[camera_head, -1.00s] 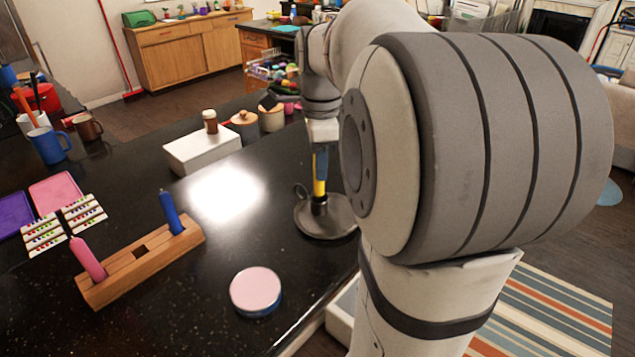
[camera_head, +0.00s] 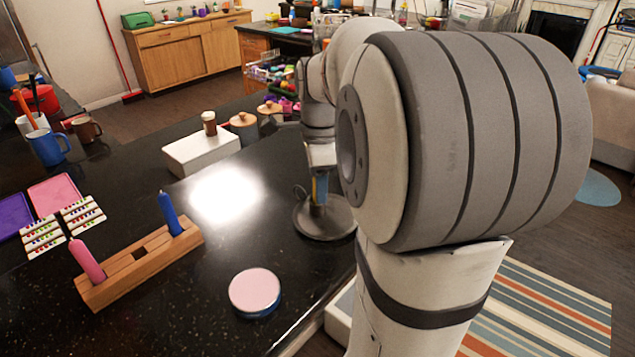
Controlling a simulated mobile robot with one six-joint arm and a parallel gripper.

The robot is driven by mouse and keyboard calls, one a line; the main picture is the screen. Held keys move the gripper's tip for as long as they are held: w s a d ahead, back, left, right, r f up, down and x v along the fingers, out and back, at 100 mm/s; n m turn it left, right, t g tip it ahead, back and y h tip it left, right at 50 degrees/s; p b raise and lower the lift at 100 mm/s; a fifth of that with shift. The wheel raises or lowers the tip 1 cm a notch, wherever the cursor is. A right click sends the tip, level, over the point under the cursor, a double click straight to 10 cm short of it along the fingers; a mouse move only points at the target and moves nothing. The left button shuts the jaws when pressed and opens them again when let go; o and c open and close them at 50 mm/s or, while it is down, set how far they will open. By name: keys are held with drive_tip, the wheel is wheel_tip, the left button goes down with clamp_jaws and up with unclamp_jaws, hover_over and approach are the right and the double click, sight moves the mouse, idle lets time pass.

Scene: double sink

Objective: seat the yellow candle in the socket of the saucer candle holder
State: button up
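The saucer candle holder (camera_head: 335,222) is a dark grey round dish with a small loop handle on its left. It stands on the black counter near the right edge. A thin strip of the yellow candle (camera_head: 325,188) shows beside the finger. The rest of the candle and the socket are hidden by the gripper. I cannot tell whether the fingers are closed on the candle, or whether its lower end is inside the socket.
A wooden block (camera_head: 140,265) holds a pink candle (camera_head: 86,261) and a blue candle (camera_head: 170,214). A round pink-topped tin (camera_head: 255,291) stands in front. A white box (camera_head: 200,153) and lidded jars (camera_head: 244,127) are behind. My arm fills the right side.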

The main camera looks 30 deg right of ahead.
drive_tip(key=shift+r, duration=0.15)
wheel_tip(320, 180, up, 12)
idle(0.6)
idle(0.5)
